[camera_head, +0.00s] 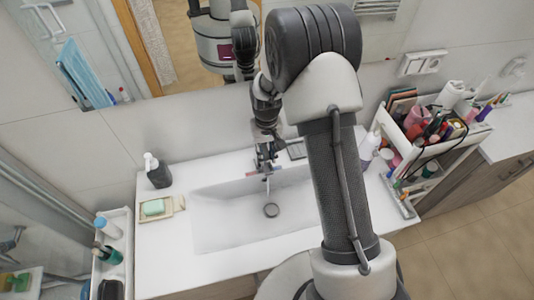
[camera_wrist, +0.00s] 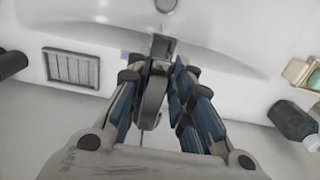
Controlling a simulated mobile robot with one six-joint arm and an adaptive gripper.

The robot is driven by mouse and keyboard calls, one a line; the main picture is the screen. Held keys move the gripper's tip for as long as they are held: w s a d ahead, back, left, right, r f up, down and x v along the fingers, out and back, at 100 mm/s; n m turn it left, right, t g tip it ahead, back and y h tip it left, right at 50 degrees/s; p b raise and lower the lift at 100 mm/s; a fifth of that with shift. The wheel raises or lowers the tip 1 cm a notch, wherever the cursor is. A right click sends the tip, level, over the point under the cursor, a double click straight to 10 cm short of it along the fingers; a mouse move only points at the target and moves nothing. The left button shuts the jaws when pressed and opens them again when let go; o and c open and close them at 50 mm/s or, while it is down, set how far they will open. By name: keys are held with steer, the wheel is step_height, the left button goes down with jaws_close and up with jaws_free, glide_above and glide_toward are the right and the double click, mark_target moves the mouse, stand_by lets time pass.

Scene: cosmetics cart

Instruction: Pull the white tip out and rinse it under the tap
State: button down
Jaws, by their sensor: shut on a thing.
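In the head view my gripper (camera_head: 266,163) is at the back of the white sink (camera_head: 225,218), over the tap (camera_head: 267,184). In the wrist view my gripper (camera_wrist: 165,75) has its blue-grey fingers on both sides of the grey metal tap (camera_wrist: 154,97), shut on its upper part. The tap's spout points toward the basin, where the round drain (camera_head: 271,210) shows. My gripper and arm hide part of the tap in the head view. I cannot make out the white tip in either view.
A dark pump bottle (camera_head: 157,172) and a dish with green soap (camera_head: 153,208) stand left of the basin. A ridged grey tray (camera_wrist: 71,68) lies beside the tap. A crowded white cosmetics cart (camera_head: 410,157) stands at the right. The basin is clear.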

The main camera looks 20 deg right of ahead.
steer(key=shift+w+r+g+p, duration=0.35)
steer(key=shift+r+g+p, duration=0.25)
steer(key=shift+g, duration=0.3)
steer(key=c, duration=1.4)
jaws_free()
steer(key=shift+r, duration=0.1)
step_height(320, 180, up, 12)
steer(key=w, duration=0.2)
steer(key=shift+f, duration=0.2)
